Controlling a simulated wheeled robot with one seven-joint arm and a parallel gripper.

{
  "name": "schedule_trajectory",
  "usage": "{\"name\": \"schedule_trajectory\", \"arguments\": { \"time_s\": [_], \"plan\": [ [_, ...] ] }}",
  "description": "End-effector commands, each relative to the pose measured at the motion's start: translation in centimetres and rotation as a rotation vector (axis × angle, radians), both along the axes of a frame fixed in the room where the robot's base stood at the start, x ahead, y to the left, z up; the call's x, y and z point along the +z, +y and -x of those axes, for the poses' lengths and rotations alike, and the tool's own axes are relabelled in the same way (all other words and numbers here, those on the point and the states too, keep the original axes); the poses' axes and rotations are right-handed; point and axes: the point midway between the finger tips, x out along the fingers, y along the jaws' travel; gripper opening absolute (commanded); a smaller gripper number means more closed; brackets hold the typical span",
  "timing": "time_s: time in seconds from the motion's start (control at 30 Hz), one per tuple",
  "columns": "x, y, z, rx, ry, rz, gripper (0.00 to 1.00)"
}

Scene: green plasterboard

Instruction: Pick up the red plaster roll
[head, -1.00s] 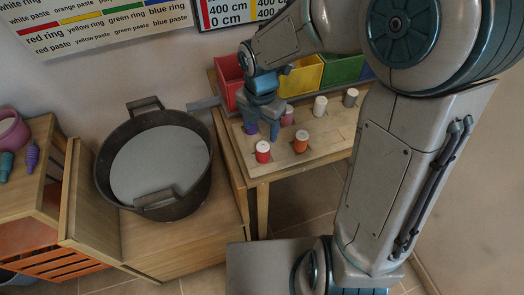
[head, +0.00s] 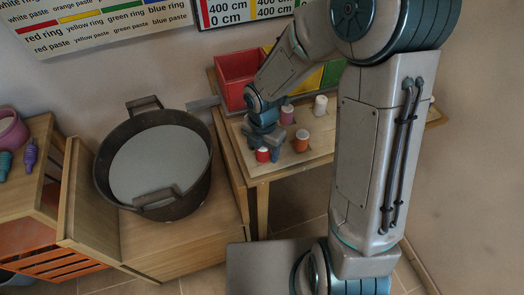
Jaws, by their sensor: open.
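The red plaster roll (head: 262,156) stands upright near the front left corner of the small wooden table, with its pale top partly covered by my gripper. My gripper (head: 264,150) points down right over this roll, its jaws open, with a finger showing on either side of the roll's top. I cannot tell whether the fingers touch it. An orange roll (head: 301,143) with a white top stands just to the right.
A pink roll (head: 287,115) and a white roll (head: 320,104) stand behind. A red bin (head: 240,72) and a yellow bin sit at the table's back. A large dark pot (head: 105,185) stands left of the table.

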Motion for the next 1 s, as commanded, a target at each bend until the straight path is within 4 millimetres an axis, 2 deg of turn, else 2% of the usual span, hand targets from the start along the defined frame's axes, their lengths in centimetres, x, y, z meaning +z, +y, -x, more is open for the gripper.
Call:
{"name": "schedule_trajectory", "arguments": {
  "time_s": [0.03, 0.07, 0.2, 0.23, 0.53, 0.67, 0.77, 0.9, 1.0],
  "plan": [
    [0.0, 0.0, 0.0, 0.0, 0.0, 0.0, 0.61],
    [0.0, 0.0, 0.0, 0.0, 0.0, 0.0, 0.55],
    [0.0, 0.0, 0.0, 0.0, 0.0, 0.0, 0.16],
    [0.0, 0.0, 0.0, 0.0, 0.0, 0.0, 0.11],
    [0.2, 0.0, 0.0, 0.0, -0.001, 0.0, 0.11],
    [0.8, 0.0, -0.1, 0.001, -0.002, 0.0, 0.11],
    [1.9, 0.0, -0.1, -0.001, -0.004, -0.001, 0.11],
    [4.6, 0.0, -0.2, -0.003, -0.007, -0.001, 0.11],
    [5.6, -2.2, -0.9, -0.009, -0.004, 0.0, 0.11]
  ]
}}
